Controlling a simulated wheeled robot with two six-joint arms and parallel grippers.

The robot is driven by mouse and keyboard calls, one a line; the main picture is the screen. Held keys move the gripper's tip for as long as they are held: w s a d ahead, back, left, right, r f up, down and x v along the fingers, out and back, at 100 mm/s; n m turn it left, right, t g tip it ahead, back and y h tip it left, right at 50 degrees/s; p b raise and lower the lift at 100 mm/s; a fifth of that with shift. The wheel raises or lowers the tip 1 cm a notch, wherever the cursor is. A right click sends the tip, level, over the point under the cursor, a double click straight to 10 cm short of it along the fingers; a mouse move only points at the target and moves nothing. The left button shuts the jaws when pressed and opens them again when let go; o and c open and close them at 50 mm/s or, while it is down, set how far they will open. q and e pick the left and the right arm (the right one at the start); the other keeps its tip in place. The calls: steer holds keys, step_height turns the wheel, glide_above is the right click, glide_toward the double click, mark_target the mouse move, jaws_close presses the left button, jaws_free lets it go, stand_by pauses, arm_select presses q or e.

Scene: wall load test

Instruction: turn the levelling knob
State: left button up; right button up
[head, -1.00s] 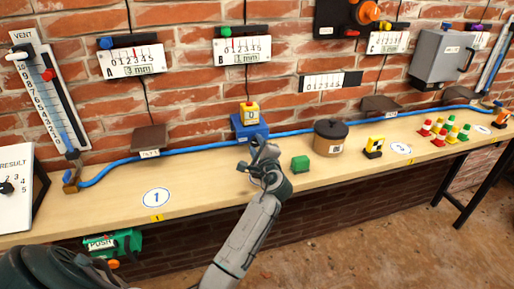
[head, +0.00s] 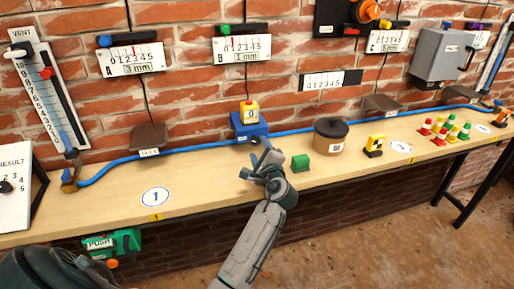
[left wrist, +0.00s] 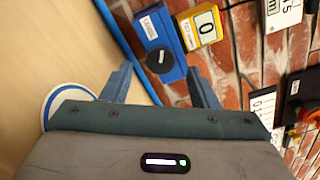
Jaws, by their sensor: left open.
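A blue block (head: 240,128) stands at the back of the bench against the wall, with a yellow box (head: 249,107) reading 0 on top. In the left wrist view the blue block (left wrist: 178,72) has a round black knob (left wrist: 160,60) on its face, beside the yellow box (left wrist: 201,27). My left gripper (head: 254,159) is open and empty, in front of the blue block in the head view. In the left wrist view its fingertips (left wrist: 159,78) stand wide apart, with the knob showing between and beyond them, apparently not touched. My right gripper is not in view.
A blue hose (head: 110,168) runs along the back of the wooden bench (head: 100,205). A green cube (head: 300,162) and a brown pot with a dark lid (head: 330,146) stand right of the gripper. Several small cones are farther right. The bench's left part is mostly clear.

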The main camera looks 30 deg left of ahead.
arm_select(q)
steer(key=b+v, duration=0.1)
steer(key=v, duration=0.5)
steer(key=shift+s+d, duration=0.15)
steer(key=shift+d, duration=0.05)
steer(key=shift+s+d, duration=0.35)
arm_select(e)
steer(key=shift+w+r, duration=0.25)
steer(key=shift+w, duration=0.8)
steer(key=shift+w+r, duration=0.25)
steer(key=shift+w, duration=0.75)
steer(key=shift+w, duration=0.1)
